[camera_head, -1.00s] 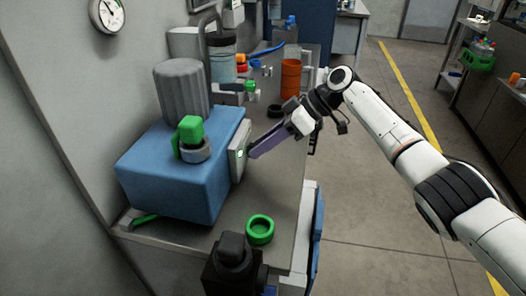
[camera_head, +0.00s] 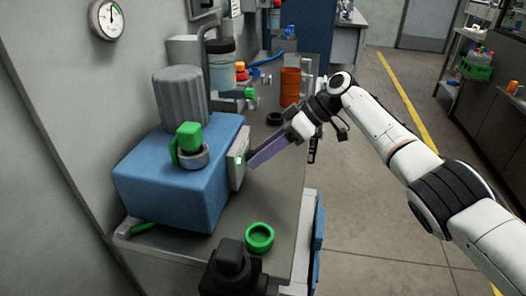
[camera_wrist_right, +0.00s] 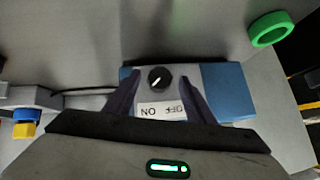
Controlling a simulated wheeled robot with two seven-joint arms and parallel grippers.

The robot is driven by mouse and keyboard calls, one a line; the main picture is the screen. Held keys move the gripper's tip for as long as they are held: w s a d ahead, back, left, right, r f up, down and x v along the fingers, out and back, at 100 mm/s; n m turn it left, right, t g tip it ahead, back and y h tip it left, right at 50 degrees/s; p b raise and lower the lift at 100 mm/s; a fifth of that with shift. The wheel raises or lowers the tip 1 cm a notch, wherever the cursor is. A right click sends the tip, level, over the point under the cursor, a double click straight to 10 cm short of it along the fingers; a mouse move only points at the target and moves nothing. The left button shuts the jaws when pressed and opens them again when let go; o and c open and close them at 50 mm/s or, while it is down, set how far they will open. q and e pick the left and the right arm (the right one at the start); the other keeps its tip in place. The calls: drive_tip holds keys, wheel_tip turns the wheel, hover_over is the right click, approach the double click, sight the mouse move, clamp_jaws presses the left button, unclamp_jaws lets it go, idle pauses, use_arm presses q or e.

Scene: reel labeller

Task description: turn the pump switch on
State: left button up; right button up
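The pump switch (camera_wrist_right: 159,78) is a round black knob with a white mark. It sits on the light switch panel (camera_head: 238,160) on the side of the blue pump housing (camera_head: 180,180). In the right wrist view the ON/OFF label (camera_wrist_right: 162,111) appears upside down, with ON on the left. The knob's white mark slants toward the lower left. My right gripper (camera_head: 250,166) is at the panel. In its wrist view the two dark fingers (camera_wrist_right: 160,80) are open, one on each side of the knob, with visible gaps.
A green ring (camera_head: 259,237) lies on the bench near its front edge. A green valve handle (camera_head: 188,137) tops the blue housing. An orange cylinder (camera_head: 290,87) stands farther back. The floor right of the bench is clear.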

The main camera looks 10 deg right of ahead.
drive_tip(key=shift+r, duration=0.1)
drive_tip(key=shift+d+r, duration=0.15)
drive_tip(key=shift+d, duration=0.05)
drive_tip(key=v, duration=0.9)
drive_tip(key=shift+d+r+b, duration=0.25)
drive_tip(key=shift+b, duration=0.05)
